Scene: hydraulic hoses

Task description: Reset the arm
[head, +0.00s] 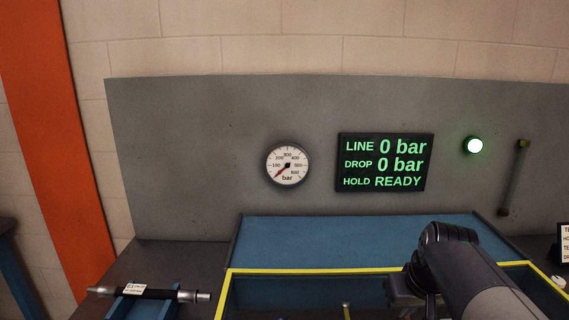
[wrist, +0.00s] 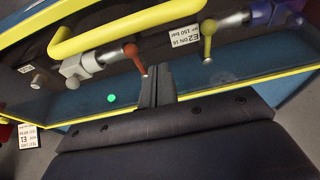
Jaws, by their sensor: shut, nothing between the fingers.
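My gripper (wrist: 156,82) shows in the wrist view with its two dark fingers together and nothing between them. Its fingertips are over the blue surface inside the yellow-edged bay, near a red lever (wrist: 136,58). They look apart from it, though the depth is hard to judge. In the head view my arm (head: 465,265) reaches over the right side of the bay, and the fingers cannot be made out there.
A yellow bar (wrist: 130,27), a yellow lever (wrist: 208,40) and a tag marked E2 (wrist: 185,36) are near my fingers. A tagged hose (head: 160,293) lies on a blue stand at left.

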